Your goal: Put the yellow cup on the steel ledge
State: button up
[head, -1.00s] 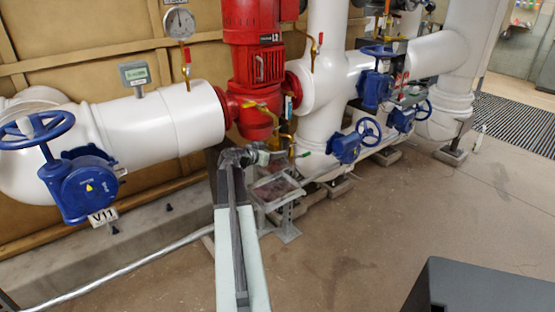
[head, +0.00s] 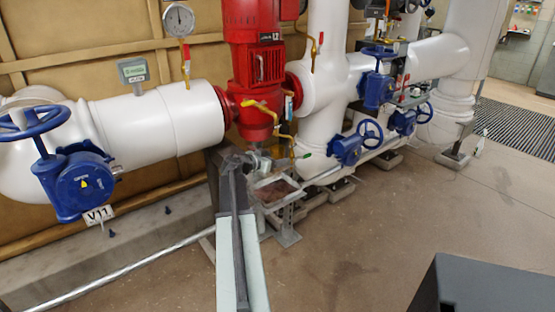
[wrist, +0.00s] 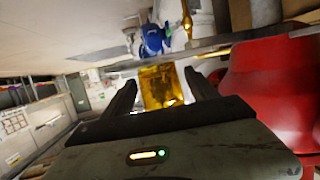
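The yellow cup (wrist: 160,86) shows in the wrist view as an amber, see-through shape between my two dark fingers. In the head view my gripper (head: 252,160) is at the far end of my arm, beside the red pump; the cup cannot be made out there. A small steel-framed stand with a flat, brownish top (head: 283,201) lies just right of my gripper and looks like the steel ledge. My arm hides part of its left side.
The red pump (head: 258,65) and white pipes (head: 160,122) stand close behind my gripper. Yellow-handled fittings (head: 262,108) jut out above the stand. Blue valves (head: 345,149) are to the right.

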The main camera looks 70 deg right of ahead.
jog(key=shift+r, duration=0.2)
jog(key=p+v, duration=0.4)
jog(key=v, duration=0.8)
